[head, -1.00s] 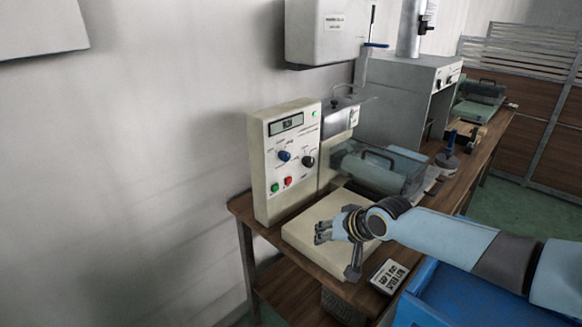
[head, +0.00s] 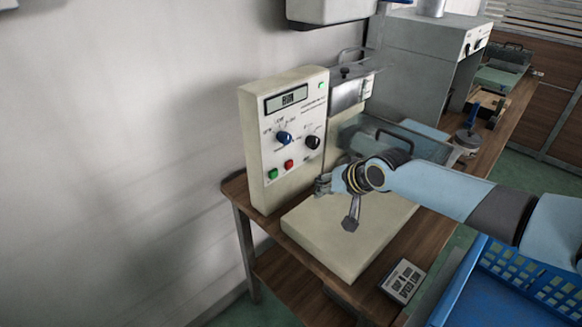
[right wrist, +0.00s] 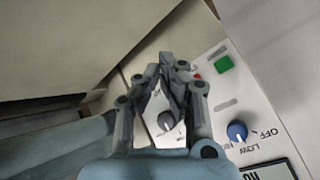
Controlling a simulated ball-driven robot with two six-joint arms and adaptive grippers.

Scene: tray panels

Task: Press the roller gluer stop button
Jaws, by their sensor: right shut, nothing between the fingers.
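The roller gluer's cream control panel (head: 297,130) stands upright at the back of the bench. Near its bottom edge are a red button (head: 289,165) and, left of it, a green button (head: 272,174). My right gripper (head: 319,184) is shut and empty, in front of the panel's lower right and just right of and below the red button. In the right wrist view the shut fingertips (right wrist: 167,62) point close to the red button (right wrist: 197,76), partly hidden behind a finger; the green button (right wrist: 224,63) is clear. Contact cannot be told. My left gripper is out of view.
A blue knob (head: 284,138) and a black knob (head: 313,142) sit above the buttons. A cream plate (head: 330,245) lies below my gripper. A glass-covered roller stands right of the panel. A small labelled box (head: 402,281) and a blue crate (head: 500,285) are at the front right.

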